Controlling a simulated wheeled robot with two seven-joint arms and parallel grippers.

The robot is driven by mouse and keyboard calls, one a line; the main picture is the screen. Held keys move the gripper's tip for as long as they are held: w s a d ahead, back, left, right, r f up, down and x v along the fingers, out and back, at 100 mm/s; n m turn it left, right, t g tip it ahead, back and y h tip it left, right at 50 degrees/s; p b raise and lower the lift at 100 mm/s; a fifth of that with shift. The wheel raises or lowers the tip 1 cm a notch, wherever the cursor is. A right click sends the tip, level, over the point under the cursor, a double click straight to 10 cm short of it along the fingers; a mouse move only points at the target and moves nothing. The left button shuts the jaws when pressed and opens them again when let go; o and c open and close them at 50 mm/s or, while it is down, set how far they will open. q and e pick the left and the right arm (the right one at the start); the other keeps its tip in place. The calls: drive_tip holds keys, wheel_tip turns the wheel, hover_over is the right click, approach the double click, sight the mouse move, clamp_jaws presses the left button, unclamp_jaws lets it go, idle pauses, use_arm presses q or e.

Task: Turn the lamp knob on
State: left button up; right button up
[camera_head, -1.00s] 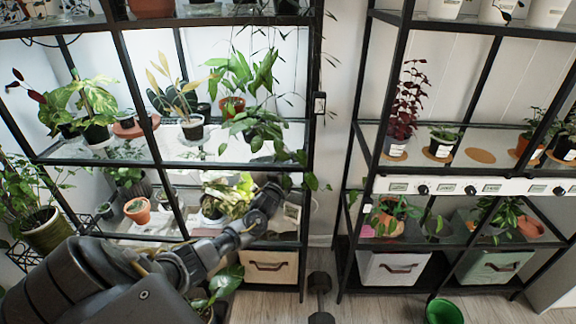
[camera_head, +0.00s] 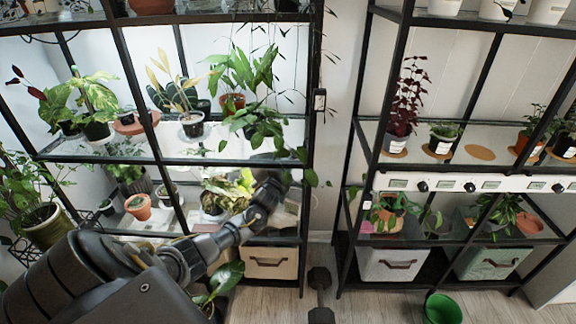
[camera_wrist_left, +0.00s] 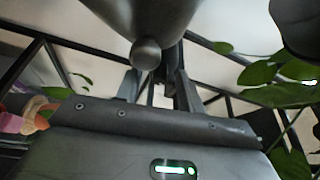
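Several black knobs sit on the white panel (camera_head: 448,185) across the right shelf. The leftmost knob (camera_head: 422,186) is nearest to my left gripper, with another knob (camera_head: 470,187) to its right and one more (camera_head: 558,188) near the right end. My left gripper (camera_head: 280,184) is well left of the panel, in front of the left shelf's right side and apart from every knob. Its fingers are small and dark there. My right gripper is not in view.
The left shelf (camera_head: 231,160) is brightly lit and full of potted plants. A dark dumbbell (camera_head: 320,282) lies on the floor between the shelves. A green pot (camera_head: 443,309) stands before the right shelf. Leaves hang near my left gripper.

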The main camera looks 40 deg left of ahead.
use_arm(q)
drive_tip(key=shift+s, duration=0.1)
drive_tip(key=v, duration=1)
drive_tip(key=shift+s, duration=0.3)
drive_tip(key=shift+d+f, duration=0.1)
drive_tip(key=shift+d, duration=0.05)
